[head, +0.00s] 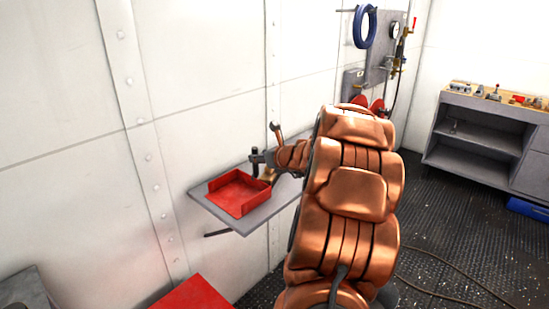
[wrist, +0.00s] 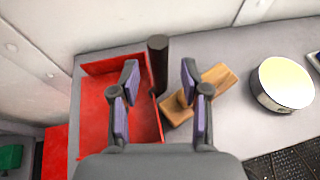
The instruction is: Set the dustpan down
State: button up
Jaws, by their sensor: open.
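The red dustpan (head: 238,195) lies flat on a grey wall shelf (head: 262,212), its open tray toward the left end. In the wrist view the dustpan (wrist: 92,125) fills the left side, with its dark handle (wrist: 157,62) standing between and beyond my fingertips. My gripper (wrist: 159,76) is open, one finger over the tray's right part and the other right of the handle. I cannot tell whether either finger touches it. In the head view my gripper (head: 262,160) is at the handle end, partly hidden by my copper-coloured arm.
On the shelf, a wooden piece (wrist: 212,88) lies beside the right finger, and a pale-topped round container (wrist: 283,82) stands farther right. A red surface (head: 195,294) is below the shelf. A grey workbench (head: 485,130) stands at the right; a cable (head: 440,265) crosses the dark floor.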

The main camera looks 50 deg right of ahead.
jog(key=v, duration=0.9)
jog(key=shift+w+a, duration=0.15)
